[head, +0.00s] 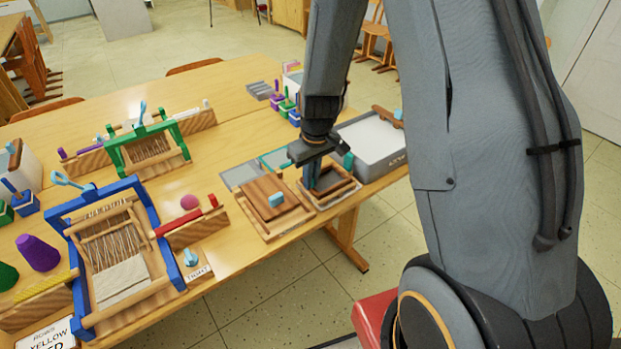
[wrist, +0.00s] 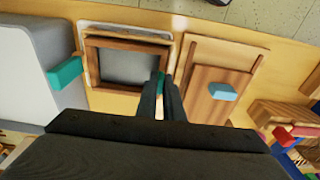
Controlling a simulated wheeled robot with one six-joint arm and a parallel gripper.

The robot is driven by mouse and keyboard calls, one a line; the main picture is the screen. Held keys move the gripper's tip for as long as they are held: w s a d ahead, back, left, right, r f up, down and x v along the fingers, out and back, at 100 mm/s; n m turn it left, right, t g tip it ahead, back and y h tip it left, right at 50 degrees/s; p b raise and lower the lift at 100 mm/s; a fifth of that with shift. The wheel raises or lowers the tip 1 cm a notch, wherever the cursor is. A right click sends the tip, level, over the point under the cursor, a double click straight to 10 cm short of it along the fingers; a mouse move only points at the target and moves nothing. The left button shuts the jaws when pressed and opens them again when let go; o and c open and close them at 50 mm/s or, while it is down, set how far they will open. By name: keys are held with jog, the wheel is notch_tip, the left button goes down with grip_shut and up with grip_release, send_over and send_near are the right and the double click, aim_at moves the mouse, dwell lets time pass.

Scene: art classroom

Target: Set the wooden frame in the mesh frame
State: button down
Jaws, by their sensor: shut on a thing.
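The dark brown wooden frame (wrist: 128,42) is an open rectangle. My gripper (wrist: 165,92) is shut on it at its near right corner, by a small teal grip (wrist: 161,80) mostly hidden between the fingers. The mesh frame (wrist: 114,89) is lighter wood, with grey mesh visible through the wooden frame's opening. In the head view, the wooden frame (head: 343,184) appears within the mesh frame's (head: 328,203) light outline. My gripper (head: 313,176) points down at its left side. I cannot tell whether the wooden frame rests in the mesh frame or hangs just above it.
A board with a light-blue knob (head: 277,199) lies on a wooden tray directly left. A grey vat (head: 372,145) of white content stands close on the right; a teal block (head: 348,160) shows between. Looms and a red-topped rack stand further left. The table's front edge is close.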

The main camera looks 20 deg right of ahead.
jog(key=c, duration=1.8)
grip_release()
jog(key=shift+s+d+r+b, duration=0.1)
jog(key=shift+s+r+b, duration=0.1)
jog(key=shift+r, duration=1.1)
jog(key=shift+s+a+r+b, duration=0.1)
jog(key=shift+r+b, duration=0.05)
jog(key=shift+r, duration=1.1)
jog(key=shift+s+d+r+b, duration=0.1)
jog(key=shift+s+r+b, duration=0.1)
jog(key=shift+r, duration=1.1)
jog(key=s+r+m, duration=0.1)
jog(key=s, duration=0.4)
jog(key=s+r+m, duration=0.1)
jog(key=s, duration=0.5)
jog(key=s+r+m, duration=0.1)
jog(key=s+r, duration=0.1)
jog(key=s, duration=0.3)
jog(key=shift+s+r+m+g, duration=0.1)
jog(key=shift+s+m+g, duration=0.05)
jog(key=shift+m+g, duration=0.2)
